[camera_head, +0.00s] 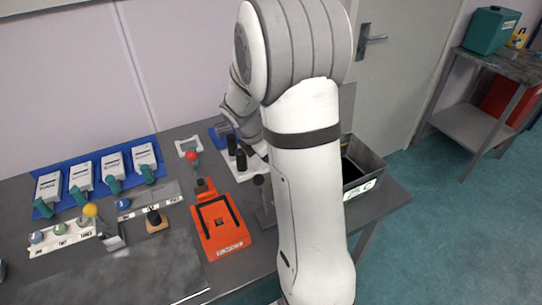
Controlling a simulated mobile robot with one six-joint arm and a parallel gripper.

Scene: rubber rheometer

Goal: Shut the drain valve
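No part in view is clearly marked as the drain valve. Candidates with handles are a lever with a yellow ball knob (90,210) at the left, a red ball knob (191,156) near the middle, and black upright handles (241,160) on a white plate right of it. My arm comes down through the middle of the picture, and its wrist bends behind it over the black handles. My gripper (259,149) shows only as a small dark part beside these handles. Its fingers are mostly hidden, so I cannot tell whether it touches anything.
An orange device (220,227) stands on the grey bench. A blue tray (57,166) with several white, teal-handled units lies at the back left. A labelled metal bin (362,170) stands right, partly behind my arm. A side table (475,127) stands far right, with open floor before it.

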